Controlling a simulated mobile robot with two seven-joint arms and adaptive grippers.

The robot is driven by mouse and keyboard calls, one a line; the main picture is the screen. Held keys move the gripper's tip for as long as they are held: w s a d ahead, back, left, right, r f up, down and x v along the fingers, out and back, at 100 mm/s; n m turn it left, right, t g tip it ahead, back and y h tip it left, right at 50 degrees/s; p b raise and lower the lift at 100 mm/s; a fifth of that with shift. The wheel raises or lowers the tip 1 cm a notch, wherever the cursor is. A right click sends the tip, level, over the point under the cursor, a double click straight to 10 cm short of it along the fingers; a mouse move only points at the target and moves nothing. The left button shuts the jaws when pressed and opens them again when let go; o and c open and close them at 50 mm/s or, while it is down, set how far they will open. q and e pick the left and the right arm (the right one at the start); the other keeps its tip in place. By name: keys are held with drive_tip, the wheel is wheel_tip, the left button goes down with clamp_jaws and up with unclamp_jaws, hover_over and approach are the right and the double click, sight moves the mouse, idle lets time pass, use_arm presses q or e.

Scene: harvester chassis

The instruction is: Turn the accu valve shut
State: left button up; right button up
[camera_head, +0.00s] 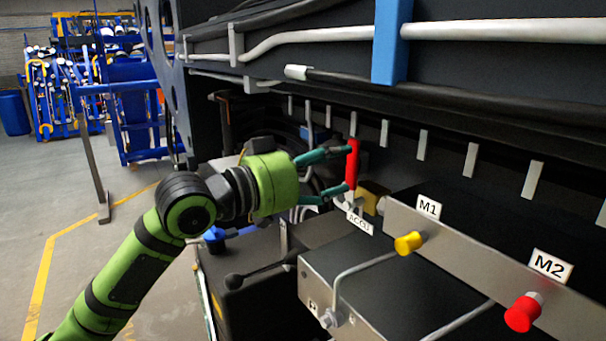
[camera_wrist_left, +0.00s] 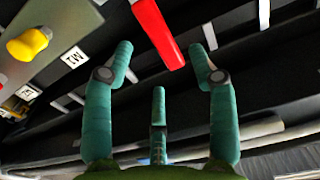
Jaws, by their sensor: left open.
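The accu valve's red handle (camera_head: 352,164) stands upright above a white label reading ACCU (camera_head: 359,222) in the head view. My left gripper (camera_head: 343,170) comes in from the left with its teal fingers spread, their tips at the handle. In the left wrist view, the red handle (camera_wrist_left: 159,32) lies between and just beyond the open fingers (camera_wrist_left: 165,60). I cannot tell whether a finger touches it. The valve body is partly hidden behind the label and fingers. My right gripper is not in view.
A yellow knob (camera_head: 409,243) by the M1 label and a red knob (camera_head: 523,312) by the M2 label sit on a metal block to the right. A pipe (camera_head: 490,30) and a blue bracket (camera_head: 390,45) run above. Open floor lies left.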

use_arm(q)
drive_tip(key=v, duration=0.6)
drive_tip(key=shift+s, duration=0.15)
